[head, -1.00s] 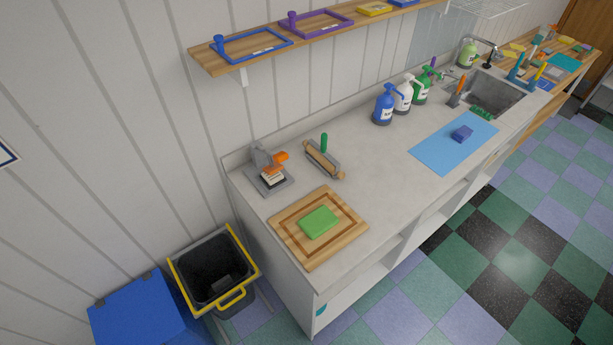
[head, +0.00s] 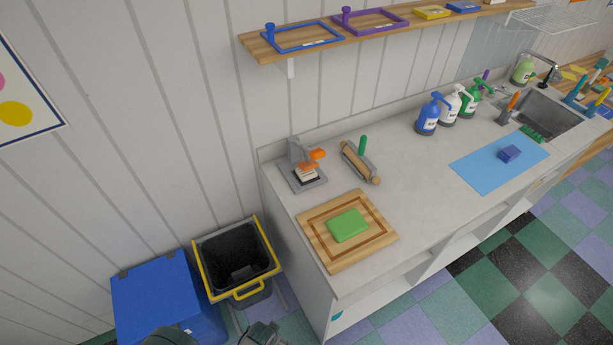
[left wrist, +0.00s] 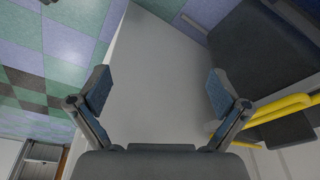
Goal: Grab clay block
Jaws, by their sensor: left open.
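A green block (head: 348,225), flat and rounded at the edges, lies on a wooden board (head: 316,254) at the near end of the counter. I cannot tell for certain which one is clay. My left gripper (left wrist: 160,90) is open and empty in the left wrist view, with the plain end of a pale cabinet and the floor beyond its fingers. Neither block shows in that view. Dark parts of my own show at the bottom edge of the head view. My right gripper is not identifiable.
A black bin with a yellow rim (head: 238,252) and a blue box (head: 165,300) stand left of the counter. A shelf (head: 268,50) hangs above.

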